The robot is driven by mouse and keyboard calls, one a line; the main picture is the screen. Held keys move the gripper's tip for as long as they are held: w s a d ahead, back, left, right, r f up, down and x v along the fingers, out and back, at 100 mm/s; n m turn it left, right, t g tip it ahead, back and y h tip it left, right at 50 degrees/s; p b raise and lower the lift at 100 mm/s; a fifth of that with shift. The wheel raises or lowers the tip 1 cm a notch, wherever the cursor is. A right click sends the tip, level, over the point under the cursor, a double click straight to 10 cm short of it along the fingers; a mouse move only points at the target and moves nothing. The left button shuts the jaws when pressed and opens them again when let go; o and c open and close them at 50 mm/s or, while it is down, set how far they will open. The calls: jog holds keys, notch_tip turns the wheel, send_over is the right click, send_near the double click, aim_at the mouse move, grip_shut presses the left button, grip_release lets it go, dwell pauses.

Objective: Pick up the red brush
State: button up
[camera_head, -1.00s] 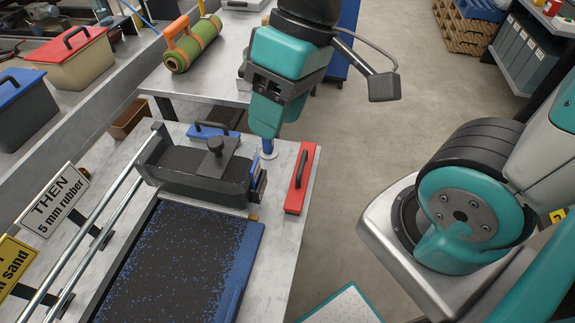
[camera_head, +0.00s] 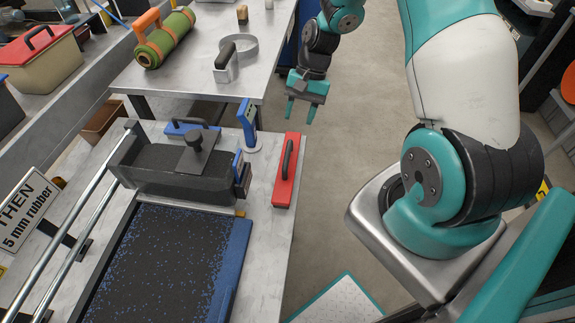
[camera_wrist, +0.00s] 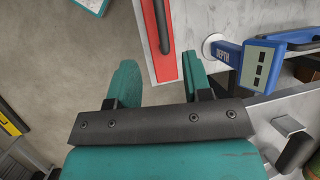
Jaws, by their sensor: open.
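The red brush (camera_head: 286,172), a flat red block with a black handle on top, lies on the right edge of the near table. In the wrist view the red brush (camera_wrist: 153,42) shows at the top middle, just beyond my fingertips, with part cut off by the picture's edge. My gripper (camera_head: 303,110) has teal fingers and hangs past the table's edge, above and to the right of the brush. In the wrist view my gripper (camera_wrist: 160,75) is open and empty, its two fingers spread apart and not touching the brush.
A blue depth gauge (camera_head: 250,127) stands close to the left of the brush. A black trough (camera_head: 173,170) and a blue-speckled black mat (camera_head: 165,255) lie further left. A rear table (camera_head: 190,75) holds a green roll (camera_head: 166,40). Bare floor (camera_head: 340,190) lies right of the brush.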

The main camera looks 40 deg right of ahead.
aim_at(289, 150)
jog(key=p+x, duration=0.2)
jog(key=x, duration=0.9)
jog(key=shift+w+a+f+p, duration=0.15)
jog(key=shift+a+f+p, duration=0.1)
jog(key=shift+p, duration=0.1)
jog(key=shift+d, duration=0.1)
grip_shut()
